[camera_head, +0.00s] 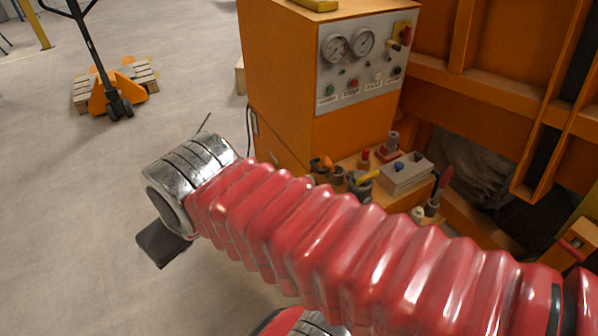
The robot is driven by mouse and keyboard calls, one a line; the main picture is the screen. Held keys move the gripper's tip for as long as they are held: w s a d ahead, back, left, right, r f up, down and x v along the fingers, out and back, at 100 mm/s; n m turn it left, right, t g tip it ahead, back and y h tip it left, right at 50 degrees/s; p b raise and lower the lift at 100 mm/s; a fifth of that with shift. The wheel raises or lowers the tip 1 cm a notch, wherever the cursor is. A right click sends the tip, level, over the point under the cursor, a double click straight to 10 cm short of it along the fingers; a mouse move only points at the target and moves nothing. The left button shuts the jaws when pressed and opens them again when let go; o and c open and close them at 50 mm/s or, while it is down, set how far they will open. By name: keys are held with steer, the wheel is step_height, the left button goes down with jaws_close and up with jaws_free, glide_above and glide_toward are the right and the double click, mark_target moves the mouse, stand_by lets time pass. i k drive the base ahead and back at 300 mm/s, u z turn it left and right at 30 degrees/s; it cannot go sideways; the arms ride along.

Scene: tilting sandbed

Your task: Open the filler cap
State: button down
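I cannot pick out the filler cap with certainty. Several small fittings stand on the orange ledge of the machine, among them a red-topped fitting (365,158) and a grey fitting on a red base (391,145). My red bellows arm crosses the picture from the lower right to the left and hides part of the ledge and the machine's lower front. It ends in a silver joint at the left, with a dark flat block below it. No gripper fingers can be made out, and nothing is seen held.
An orange cabinet (277,85) with a gauge panel (367,62) stands behind my arm. A grey box (405,175) sits on the ledge. Orange machine framing (470,40) fills the right. A pallet jack (115,95) stands at the upper left. The concrete floor (60,190) at left is clear.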

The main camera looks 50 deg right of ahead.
mark_target(327, 167)
steer(key=z, duration=0.05)
steer(key=i, duration=1)
steer(key=u, duration=0.05)
